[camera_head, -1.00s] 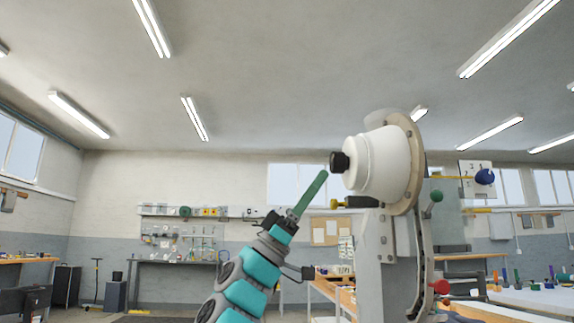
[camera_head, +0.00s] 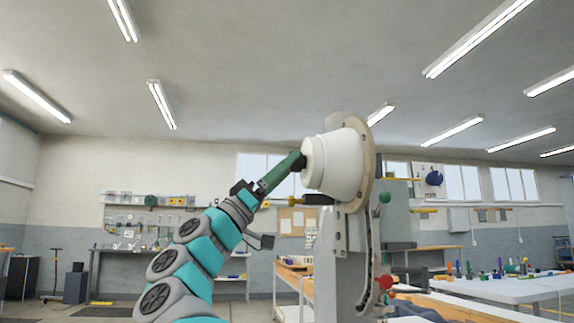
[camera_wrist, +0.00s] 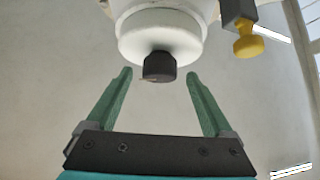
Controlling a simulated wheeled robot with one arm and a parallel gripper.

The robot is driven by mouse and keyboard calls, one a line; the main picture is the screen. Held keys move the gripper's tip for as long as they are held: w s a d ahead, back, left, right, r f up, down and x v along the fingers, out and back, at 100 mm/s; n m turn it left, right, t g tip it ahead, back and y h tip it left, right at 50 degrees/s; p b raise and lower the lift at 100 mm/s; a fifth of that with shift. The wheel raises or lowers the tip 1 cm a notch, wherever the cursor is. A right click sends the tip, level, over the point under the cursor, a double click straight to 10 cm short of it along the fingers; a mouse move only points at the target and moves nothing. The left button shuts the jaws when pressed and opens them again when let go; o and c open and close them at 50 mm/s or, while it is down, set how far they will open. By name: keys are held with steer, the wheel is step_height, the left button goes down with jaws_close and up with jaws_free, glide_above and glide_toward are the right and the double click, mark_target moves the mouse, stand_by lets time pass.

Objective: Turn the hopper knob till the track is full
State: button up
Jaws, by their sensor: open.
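The white hopper (camera_head: 338,163) sits on its side on the eyelet press, with a tan ring behind it. It also shows at the top of the wrist view (camera_wrist: 160,35). Its black knob (camera_wrist: 159,67) sticks out from the hopper face. My gripper (camera_wrist: 160,80) is open, with its green fingers on either side of the knob's end and a gap on each side. In the head view my gripper (camera_head: 298,160) reaches up to the hopper face and mostly hides the knob. The curved track (camera_head: 370,250) runs down from the hopper; its fill is too small to tell.
A yellow knob (camera_wrist: 247,46) on a dark bracket stands right of the hopper in the wrist view. A green ball handle (camera_head: 385,197) and a red knob (camera_head: 386,282) are on the press. A white table (camera_head: 490,288) with small items stands at right.

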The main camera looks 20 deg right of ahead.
steer(key=shift+d+r, duration=0.5)
steer(key=c, duration=1.4)
